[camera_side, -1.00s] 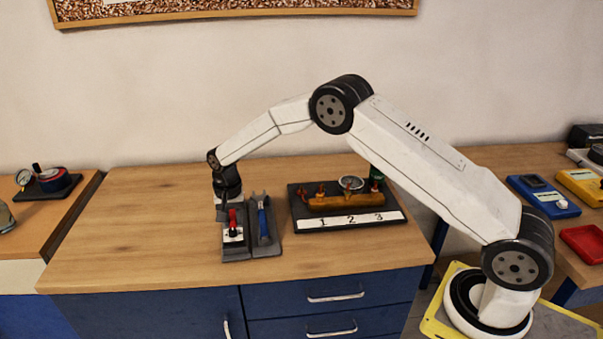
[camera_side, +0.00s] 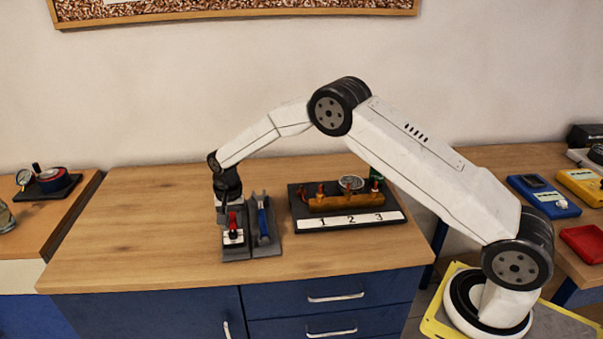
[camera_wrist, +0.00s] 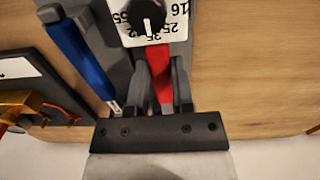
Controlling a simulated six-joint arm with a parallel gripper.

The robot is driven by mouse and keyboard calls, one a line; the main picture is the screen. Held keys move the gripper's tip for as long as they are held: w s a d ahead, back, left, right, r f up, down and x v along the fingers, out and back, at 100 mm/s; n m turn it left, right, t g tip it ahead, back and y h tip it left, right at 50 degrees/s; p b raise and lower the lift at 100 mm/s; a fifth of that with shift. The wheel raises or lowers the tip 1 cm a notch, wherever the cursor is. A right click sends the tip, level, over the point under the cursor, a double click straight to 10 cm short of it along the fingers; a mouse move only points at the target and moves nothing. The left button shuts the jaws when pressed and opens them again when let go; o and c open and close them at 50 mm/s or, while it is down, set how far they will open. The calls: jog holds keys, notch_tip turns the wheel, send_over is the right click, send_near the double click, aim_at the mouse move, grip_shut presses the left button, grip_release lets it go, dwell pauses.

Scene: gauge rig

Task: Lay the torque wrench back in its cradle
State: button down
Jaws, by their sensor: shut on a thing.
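My gripper (camera_wrist: 163,95) is shut on a red handle (camera_wrist: 160,70), which shows between its dark fingers in the wrist view. In the side view the red handle (camera_side: 232,221) stands at the left grey block, just in front of the gripper. A white dial plate with a black knob (camera_wrist: 147,18) adjoins the handle. A blue-handled wrench with a forked metal head (camera_side: 262,217) lies on the right grey block (camera_side: 269,249); it also shows in the wrist view (camera_wrist: 78,52). I cannot tell whether the red handle belongs to a wrench, as its end is hidden.
A dark board with a brass manifold, a gauge and a strip numbered 1, 2, 3 (camera_side: 350,220) stands to the right of the blocks. The wooden bench (camera_side: 130,225) is clear on the left. Its front edge runs below the blocks.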

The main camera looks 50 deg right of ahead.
jog(key=shift+f, duration=0.4)
dwell(0.5)
jog(key=shift+c, duration=2)
grip_release()
jog(key=shift+r, duration=3.9)
